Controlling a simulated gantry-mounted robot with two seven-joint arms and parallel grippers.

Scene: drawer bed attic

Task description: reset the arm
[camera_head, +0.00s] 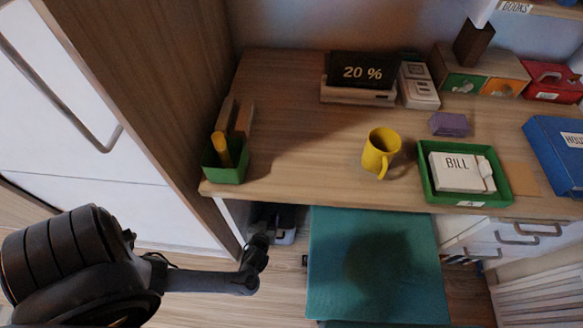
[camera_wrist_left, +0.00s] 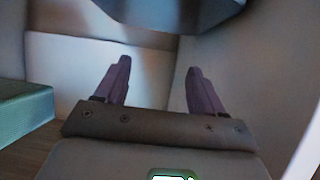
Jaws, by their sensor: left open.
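My left arm (camera_head: 85,262) comes in from the lower left of the head view. It reaches right, to a spot in front of and below the desk edge, between the wooden cabinet and the teal seat. My left gripper is small and dark there, and its fingers cannot be made out. In the left wrist view my left gripper (camera_wrist_left: 155,72) is open, with two purple-grey fingers wide apart and nothing between them. A white surface lies behind the fingers. My right gripper is not in view.
The desk (camera_head: 300,150) holds a yellow mug (camera_head: 373,158), a green tray (camera_head: 430,190), a green pen holder (camera_head: 225,173) and a purple box (camera_head: 449,124). The teal seat (camera_head: 335,275) stands in front; a teal block (camera_wrist_left: 25,112) shows in the wrist view. The wooden cabinet (camera_head: 140,90) is left.

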